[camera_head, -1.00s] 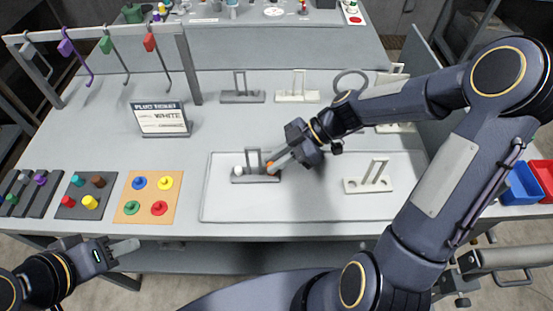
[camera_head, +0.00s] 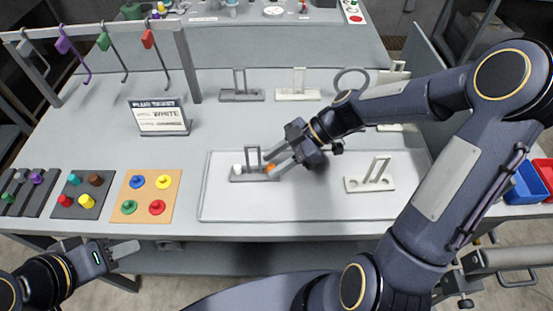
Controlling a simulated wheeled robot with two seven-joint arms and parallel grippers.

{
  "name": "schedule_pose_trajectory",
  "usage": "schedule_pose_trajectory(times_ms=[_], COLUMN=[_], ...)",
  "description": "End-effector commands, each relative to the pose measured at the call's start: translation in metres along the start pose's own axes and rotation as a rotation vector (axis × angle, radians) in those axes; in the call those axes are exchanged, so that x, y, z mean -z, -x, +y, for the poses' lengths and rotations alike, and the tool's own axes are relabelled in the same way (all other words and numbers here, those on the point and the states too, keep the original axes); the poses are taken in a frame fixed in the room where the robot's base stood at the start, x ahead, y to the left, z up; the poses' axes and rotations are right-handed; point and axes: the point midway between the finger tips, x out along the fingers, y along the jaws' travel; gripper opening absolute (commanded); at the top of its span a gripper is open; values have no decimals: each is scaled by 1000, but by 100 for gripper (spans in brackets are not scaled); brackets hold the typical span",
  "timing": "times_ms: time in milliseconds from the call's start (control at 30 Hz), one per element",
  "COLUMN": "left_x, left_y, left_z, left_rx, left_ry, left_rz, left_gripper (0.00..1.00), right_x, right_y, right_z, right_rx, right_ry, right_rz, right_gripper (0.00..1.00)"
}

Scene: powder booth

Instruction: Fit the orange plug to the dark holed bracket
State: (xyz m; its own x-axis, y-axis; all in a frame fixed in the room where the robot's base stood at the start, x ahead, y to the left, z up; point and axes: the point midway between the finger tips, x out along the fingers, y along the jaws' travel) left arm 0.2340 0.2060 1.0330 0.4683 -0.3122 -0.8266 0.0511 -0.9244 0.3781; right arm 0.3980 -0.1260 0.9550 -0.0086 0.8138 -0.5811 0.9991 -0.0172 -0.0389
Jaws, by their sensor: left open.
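The dark holed bracket (camera_head: 254,178) lies on the pale tray with its upright loop at the back. A white plug (camera_head: 238,168) sits at its left end. The orange plug (camera_head: 270,168) is at the bracket's right end, apparently upright in the hole there; how deep it sits is hidden. My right gripper (camera_head: 275,163) is open, with its fingers spread on either side of the orange plug, close to it. My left gripper (camera_head: 124,250) is open and empty, low at the left in front of the table edge.
The tray (camera_head: 215,205) also holds a white bracket (camera_head: 369,184) at right. Plug boards, including a tan one (camera_head: 130,205), lie at left. A sign (camera_head: 160,117) stands behind them. A hook rack (camera_head: 188,65) is at back left. More brackets, one grey (camera_head: 241,95), stand behind the tray.

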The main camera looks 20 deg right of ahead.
Motion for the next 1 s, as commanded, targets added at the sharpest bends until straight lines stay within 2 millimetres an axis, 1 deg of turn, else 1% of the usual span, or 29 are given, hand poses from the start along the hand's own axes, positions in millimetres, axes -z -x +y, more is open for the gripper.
schedule_pose_trajectory(times_ms=[267, 367, 467, 600, 733, 867, 1000], left_x=[0, -1, -2, -3, -4, -5, -5], left_y=[0, -1, -3, -6, -8, -9, -9], left_z=[0, 0, -2, -3, -4, -4, -4], left_rx=[0, 0, 0, 0, 0, 0, 0], left_ry=[0, 0, 0, 0, 0, 0, 0], left_rz=[0, 0, 0, 0, 0, 0, 0], left_gripper=[41, 41, 41, 41, 41, 41, 41], right_x=[0, -1, -2, -2, -1, -1, 0], right_y=[0, 6, 20, 45, 64, 75, 78], right_z=[0, 1, 1, 1, 1, 0, 0], right_rx=[0, -3, -6, -7, -4, -2, 0], right_ry=[0, 0, 0, -1, 0, 0, 0], right_rz=[0, -1, -1, -2, -1, -1, 0], right_gripper=[40, 40, 40, 40, 40, 40, 40])
